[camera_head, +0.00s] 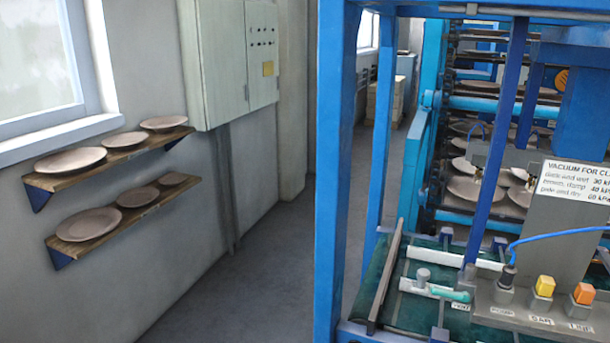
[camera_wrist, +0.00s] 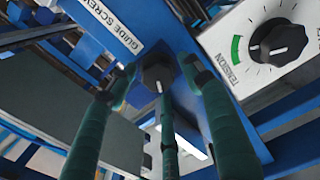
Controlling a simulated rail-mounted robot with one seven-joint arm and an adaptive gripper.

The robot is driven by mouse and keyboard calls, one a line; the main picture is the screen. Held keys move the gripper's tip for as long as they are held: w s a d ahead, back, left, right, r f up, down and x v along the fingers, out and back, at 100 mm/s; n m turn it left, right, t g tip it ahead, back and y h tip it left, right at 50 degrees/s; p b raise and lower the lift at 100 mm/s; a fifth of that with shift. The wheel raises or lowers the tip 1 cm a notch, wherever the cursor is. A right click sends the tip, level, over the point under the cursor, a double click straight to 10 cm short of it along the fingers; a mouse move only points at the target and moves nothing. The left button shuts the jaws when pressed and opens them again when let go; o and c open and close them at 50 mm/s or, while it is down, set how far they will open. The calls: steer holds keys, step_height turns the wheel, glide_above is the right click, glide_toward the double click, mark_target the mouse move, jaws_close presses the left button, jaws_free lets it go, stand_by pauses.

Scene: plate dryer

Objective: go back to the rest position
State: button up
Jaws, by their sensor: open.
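My gripper (camera_wrist: 160,82) shows only in the wrist view, with dark green fingers reaching up from the bottom edge. The fingers are spread open. A dark knob (camera_wrist: 158,70) with a light pointer mark sits on a blue block, between and beyond the fingertips. The fingertips overlap the knob's edges in the picture; I cannot tell whether they touch it. A label reading "GUIDE SCREW" (camera_wrist: 107,27) is above left of it. My gripper does not show in the head view.
A black tension dial (camera_wrist: 278,42) on a white panel is close on the right. In the head view, a blue machine frame (camera_head: 335,170) fills the right side, with plates inside. Two wall shelves with plates (camera_head: 88,224) are at left. The floor (camera_head: 240,290) between is clear.

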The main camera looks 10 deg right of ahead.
steer(key=v, duration=1.2)
steer(key=w+d+m+b, duration=0.1)
steer(key=w+d+m, duration=0.2)
steer(key=m, duration=0.6)
steer(key=w+d+m+b, duration=0.1)
steer(key=w+d+m, duration=0.2)
steer(key=w+m, duration=0.4)
steer(key=shift+d+r+m, duration=0.2)
steer(key=shift+d+m, duration=0.2)
steer(key=shift+m, duration=0.5)
steer(key=shift+s+b, duration=0.1)
steer(key=shift+b, duration=0.2)
